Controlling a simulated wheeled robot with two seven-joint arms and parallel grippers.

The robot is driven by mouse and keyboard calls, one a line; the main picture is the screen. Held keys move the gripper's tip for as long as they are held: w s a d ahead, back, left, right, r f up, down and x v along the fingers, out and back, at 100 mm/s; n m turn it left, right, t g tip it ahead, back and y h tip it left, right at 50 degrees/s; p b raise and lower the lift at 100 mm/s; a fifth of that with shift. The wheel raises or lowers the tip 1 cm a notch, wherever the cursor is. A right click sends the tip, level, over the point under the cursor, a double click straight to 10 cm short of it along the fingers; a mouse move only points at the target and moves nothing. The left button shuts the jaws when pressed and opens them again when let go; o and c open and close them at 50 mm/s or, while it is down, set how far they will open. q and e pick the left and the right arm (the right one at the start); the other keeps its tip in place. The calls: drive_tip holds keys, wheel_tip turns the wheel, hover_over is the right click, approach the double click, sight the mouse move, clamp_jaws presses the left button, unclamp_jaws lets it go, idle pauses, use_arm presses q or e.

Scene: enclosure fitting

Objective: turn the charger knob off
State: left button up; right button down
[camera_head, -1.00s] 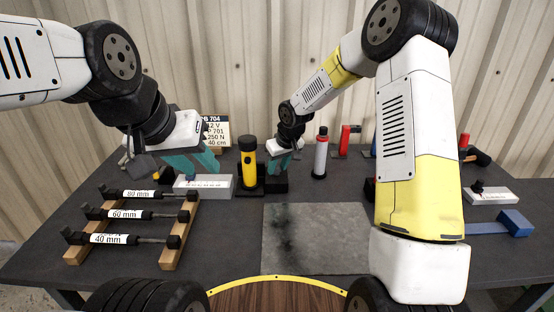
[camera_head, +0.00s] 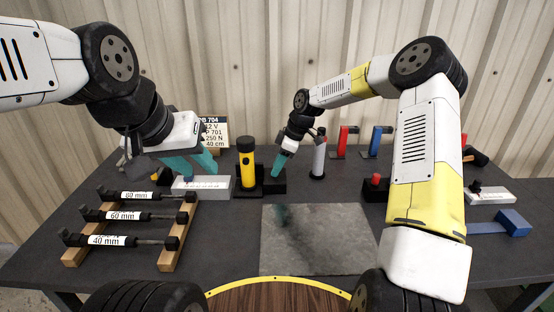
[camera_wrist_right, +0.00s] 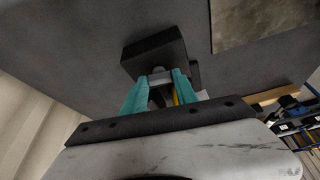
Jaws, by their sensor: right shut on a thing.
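A black block (camera_head: 272,187) stands on the table beside the yellow flashlight (camera_head: 246,163). My right gripper (camera_head: 279,172) reaches down to this block from above. In the right wrist view, the gripper (camera_wrist_right: 160,82) is shut on a small grey knob-like piece (camera_wrist_right: 158,71) at the block (camera_wrist_right: 150,52). The fingers hide much of this piece, and its setting cannot be read. My left gripper (camera_head: 196,172) has its fingers apart above a white labelled box (camera_head: 216,188). I cannot make out which part is marked as the charger.
A rack with several labelled tools (camera_head: 120,215) stands at the left. A grey mat (camera_head: 318,240) lies clear in the middle. A white-grey cylinder (camera_head: 319,155) stands close right of my right gripper. A second white box (camera_head: 493,196) is at the far right.

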drive_tip(key=shift+w+n+g, duration=0.1)
drive_tip(key=shift+n+g, duration=0.2)
drive_tip(key=shift+n, duration=0.5)
drive_tip(key=c, duration=1)
unclamp_jaws()
drive_tip(key=shift+o, duration=0.2)
drive_tip(key=v, duration=0.7)
drive_tip(key=shift+d+r, duration=0.2)
drive_tip(key=shift+r, duration=0.2)
